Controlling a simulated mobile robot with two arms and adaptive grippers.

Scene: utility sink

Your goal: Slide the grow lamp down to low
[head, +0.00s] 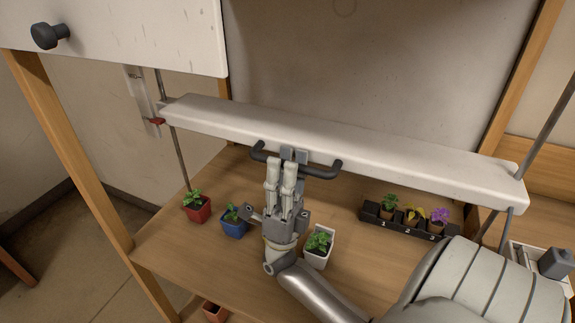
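The grow lamp (390,155) is a long white bar across the bench, carried at its ends by thin upright rods. A dark handle (325,172) runs along its front edge. A pale scale plate (140,92) with a red pointer (155,121) is beside the left rod. The lamp hangs well above the plants. My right gripper (288,160) reaches up from below, its fingers close together at the middle of the handle. They appear shut on it, though the fingers hide part of the contact. My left gripper is not in view.
Below the lamp stand a red pot (198,215), a blue pot (234,229), a white pot (316,257) and a numbered black tray (372,216) of small plants. A white bin (521,252) is at right. A cabinet door with a dark knob (48,36) hangs upper left.

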